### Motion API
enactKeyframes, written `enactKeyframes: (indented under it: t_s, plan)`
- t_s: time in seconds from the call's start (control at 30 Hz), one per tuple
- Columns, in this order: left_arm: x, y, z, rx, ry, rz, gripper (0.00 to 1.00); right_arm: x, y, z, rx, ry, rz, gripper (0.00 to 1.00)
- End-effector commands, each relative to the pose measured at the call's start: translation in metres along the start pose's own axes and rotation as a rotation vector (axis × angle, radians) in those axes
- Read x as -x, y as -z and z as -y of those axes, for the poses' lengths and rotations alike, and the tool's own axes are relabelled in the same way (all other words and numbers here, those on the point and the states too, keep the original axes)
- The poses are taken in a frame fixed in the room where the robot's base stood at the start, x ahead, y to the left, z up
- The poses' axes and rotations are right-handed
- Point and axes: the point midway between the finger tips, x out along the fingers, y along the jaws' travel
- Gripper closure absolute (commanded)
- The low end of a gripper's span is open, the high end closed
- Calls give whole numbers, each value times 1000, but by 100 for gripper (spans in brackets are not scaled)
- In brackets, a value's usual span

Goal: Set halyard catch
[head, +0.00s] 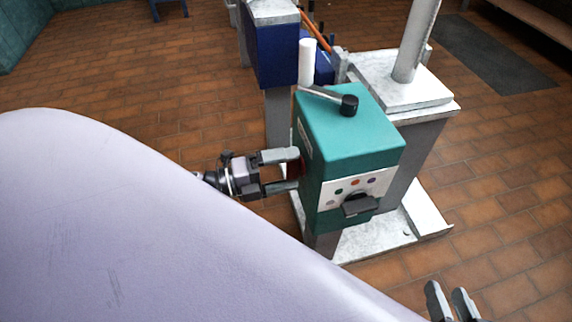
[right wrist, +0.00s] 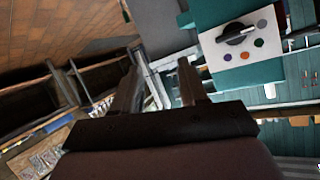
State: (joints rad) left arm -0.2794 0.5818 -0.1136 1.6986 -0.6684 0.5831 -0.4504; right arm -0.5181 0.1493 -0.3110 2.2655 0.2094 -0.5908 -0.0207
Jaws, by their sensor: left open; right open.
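A teal box (head: 348,128) stands on a grey post. Its front has a white panel (head: 378,186) with coloured dots and a dark turn knob (head: 359,205); the knob also shows in the right wrist view (right wrist: 236,34). A metal lever (head: 322,94) with a black end knob (head: 349,105) lies across the box's top. I cannot tell which part is the catch. My left gripper (head: 296,169) is open at the box's left side, its fingers either side of a dark red part (head: 294,170). My right gripper (head: 451,290) is open and empty, low right, apart from the box; its fingers show in the right wrist view (right wrist: 158,72).
A white mast (head: 416,40) rises from a pale block (head: 402,82) behind the box. A blue box (head: 277,55) and a white upright cylinder (head: 306,62) stand behind left. A pale base plate (head: 375,238) lies underneath. The tiled floor is clear at right.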

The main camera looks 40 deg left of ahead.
Motion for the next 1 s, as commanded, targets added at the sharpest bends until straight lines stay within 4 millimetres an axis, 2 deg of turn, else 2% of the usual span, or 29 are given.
enactKeyframes:
  t_s: [0.3,0.5,1.0]
  plan:
    - [42,0,0,1,-4,-1,0,4,9,-3,30,-22,-5,57]
    - [64,0,1,-1,0,-2,0,7,7,-6,46,-39,4,57]
    - [68,0,1,-2,2,-3,0,9,0,-7,42,-44,21,57]
